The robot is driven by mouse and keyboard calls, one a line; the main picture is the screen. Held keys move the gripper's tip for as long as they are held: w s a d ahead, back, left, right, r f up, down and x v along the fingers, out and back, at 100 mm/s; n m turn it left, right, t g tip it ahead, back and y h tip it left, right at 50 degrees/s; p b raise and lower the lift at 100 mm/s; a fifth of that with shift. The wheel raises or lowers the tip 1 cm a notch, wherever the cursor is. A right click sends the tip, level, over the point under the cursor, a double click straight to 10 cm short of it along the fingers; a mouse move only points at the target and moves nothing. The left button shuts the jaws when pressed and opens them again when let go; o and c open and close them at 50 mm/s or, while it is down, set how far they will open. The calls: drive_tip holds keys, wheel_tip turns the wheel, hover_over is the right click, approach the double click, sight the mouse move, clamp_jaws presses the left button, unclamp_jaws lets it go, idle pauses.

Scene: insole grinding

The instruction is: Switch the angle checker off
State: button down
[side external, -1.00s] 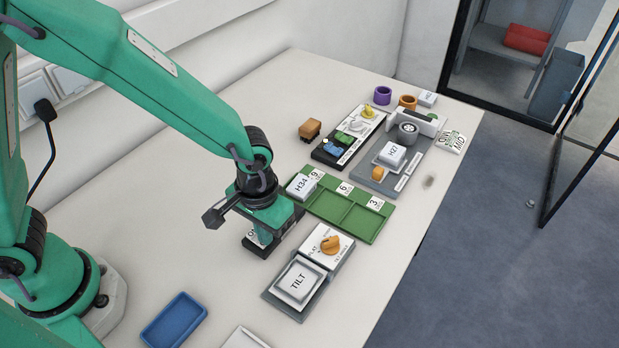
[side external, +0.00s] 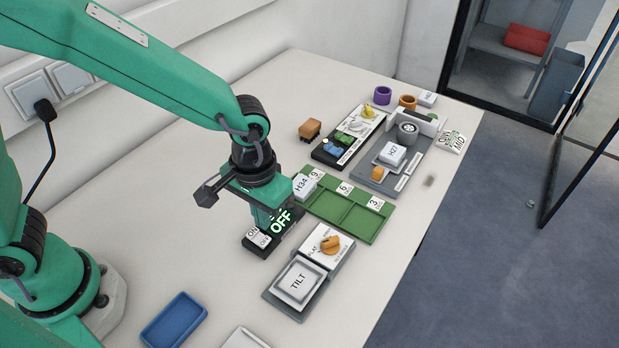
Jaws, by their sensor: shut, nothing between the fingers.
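A black box (side external: 257,249) with white ON and OFF labels at its left end stands on the table. My gripper (side external: 262,222) is shut and empty, just above or behind the box's switch end. Its fingertips are partly hidden, so I cannot tell whether they touch the box. The switch itself is too small to make out.
In front stands a TILT plate (side external: 297,283) with an orange knob (side external: 330,245) beside it. A green tray (side external: 373,226) holding an H34 block (side external: 304,187) lies close to my gripper's right. A blue tray (side external: 174,320) is at the front left. The table's left middle is clear.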

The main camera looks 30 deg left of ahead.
drive_tip(key=shift+r, duration=1)
drive_tip(key=s+a+r+t, duration=0.2)
drive_tip(key=s+a+r, duration=0.1)
drive_tip(key=a+r, duration=0.4)
drive_tip(key=s+a+r+t, duration=0.3)
drive_tip(key=a+r, duration=0.4)
drive_tip(key=a, duration=0.6)
drive_tip(key=shift+s+a+t, duration=0.25)
drive_tip(key=shift+s+t, duration=0.05)
drive_tip(key=shift+s, duration=0.4)
